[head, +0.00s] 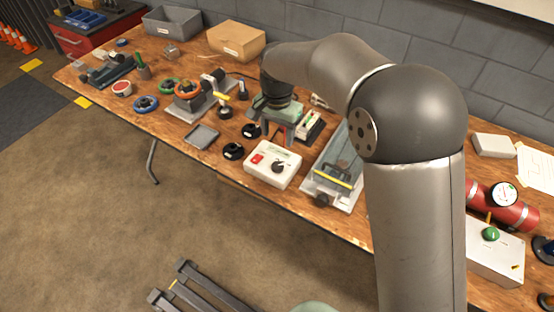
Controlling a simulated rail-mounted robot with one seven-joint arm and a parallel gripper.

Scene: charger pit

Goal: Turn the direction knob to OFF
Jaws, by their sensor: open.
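A white control box (262,178) stands near the front edge of the workbench in the head view. It has a red switch (257,159) on its left and a black knob (278,167) on its top face. Its printed lettering is too small to read, so I cannot tell the knob's setting or confirm that it is the direction knob. My gripper (280,138) is open and points down just behind the box, apart from the knob as far as I can tell. Part of the bench behind it is hidden by my gripper and arm.
A grey vise-like fixture with a yellow bar (332,179) stands close right of the box. Black round parts (233,151) and a grey tray (201,136) lie to the left. A box with a green knob (491,234) and a red cylinder (515,211) are far right.

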